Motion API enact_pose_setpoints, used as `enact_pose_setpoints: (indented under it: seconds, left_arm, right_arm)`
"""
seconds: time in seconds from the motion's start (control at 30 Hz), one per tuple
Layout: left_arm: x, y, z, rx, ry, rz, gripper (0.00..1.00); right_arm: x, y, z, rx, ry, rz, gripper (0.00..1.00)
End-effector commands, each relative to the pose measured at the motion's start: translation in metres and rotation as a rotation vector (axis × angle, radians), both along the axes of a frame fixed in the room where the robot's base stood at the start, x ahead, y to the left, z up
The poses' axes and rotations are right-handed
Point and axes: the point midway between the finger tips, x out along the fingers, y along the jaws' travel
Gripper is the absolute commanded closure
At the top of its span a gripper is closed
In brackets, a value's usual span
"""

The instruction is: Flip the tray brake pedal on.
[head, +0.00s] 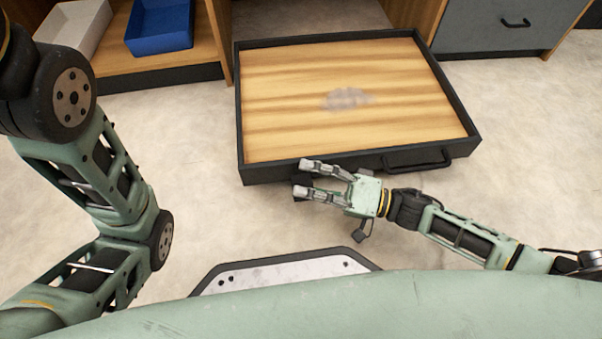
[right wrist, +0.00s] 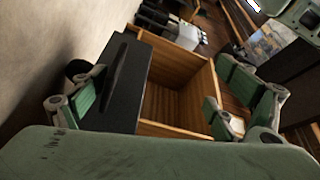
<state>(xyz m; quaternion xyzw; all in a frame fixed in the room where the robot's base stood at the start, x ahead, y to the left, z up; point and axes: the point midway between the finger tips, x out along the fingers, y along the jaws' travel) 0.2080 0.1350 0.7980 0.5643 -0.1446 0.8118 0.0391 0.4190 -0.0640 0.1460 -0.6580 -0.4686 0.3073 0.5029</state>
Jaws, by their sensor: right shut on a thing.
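The tray (head: 340,58) is a wide, shallow pull-out with a black rim and a wood-grain bottom, out from under the cabinet. Its black handle (head: 418,162) is on the front. My right gripper (head: 301,179) is at the tray's front left, its two fingers around a small dark piece under the front edge. This looks like the brake pedal; the fingers hide most of it, and its on or off position cannot be told. My left gripper is out of view.
A blue bin (head: 160,28) and a pale bin (head: 76,28) stand on a shelf at upper left. A grey drawer front (head: 490,22) is at upper right. A grey patch (head: 348,98) marks the tray bottom. The floor before the tray is clear.

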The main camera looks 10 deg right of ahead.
Motion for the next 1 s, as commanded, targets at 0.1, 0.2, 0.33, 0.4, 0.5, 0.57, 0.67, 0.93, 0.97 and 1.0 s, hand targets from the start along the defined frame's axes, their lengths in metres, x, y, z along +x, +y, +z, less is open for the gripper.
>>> enact_pose_setpoints:
  seconds: [0.1,0.2,0.33,0.4,0.5,0.57,0.67,0.93,0.97,1.0]
  left_arm:
    - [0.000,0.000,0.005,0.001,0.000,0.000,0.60]
    - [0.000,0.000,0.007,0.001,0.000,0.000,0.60]
    - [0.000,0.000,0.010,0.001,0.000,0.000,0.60]
    - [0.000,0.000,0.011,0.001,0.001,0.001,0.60]
    - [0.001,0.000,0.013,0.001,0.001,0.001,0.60]
    - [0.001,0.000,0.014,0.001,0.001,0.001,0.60]
    - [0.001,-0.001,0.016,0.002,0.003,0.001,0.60]
    - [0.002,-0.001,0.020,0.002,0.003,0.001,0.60]
    - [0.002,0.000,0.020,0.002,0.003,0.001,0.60]
    - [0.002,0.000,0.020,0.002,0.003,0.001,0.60]
  right_arm:
    - [-0.001,-0.007,0.018,0.028,-0.025,0.008,0.33]
    - [-0.003,-0.013,0.018,0.027,-0.026,0.009,0.34]
    - [-0.007,-0.021,0.019,0.028,-0.027,0.009,0.36]
    - [-0.009,-0.026,0.018,0.028,-0.026,0.009,0.36]
    - [-0.012,-0.033,0.018,0.026,-0.027,0.010,0.36]
    - [-0.013,-0.037,0.018,0.026,-0.028,0.010,0.36]
    - [-0.016,-0.043,0.018,0.027,-0.026,0.009,0.44]
    - [-0.025,-0.060,0.013,0.023,-0.016,0.008,0.75]
    - [-0.026,-0.062,0.012,0.023,-0.015,0.009,0.75]
    - [-0.028,-0.064,0.012,0.023,-0.014,0.009,0.75]
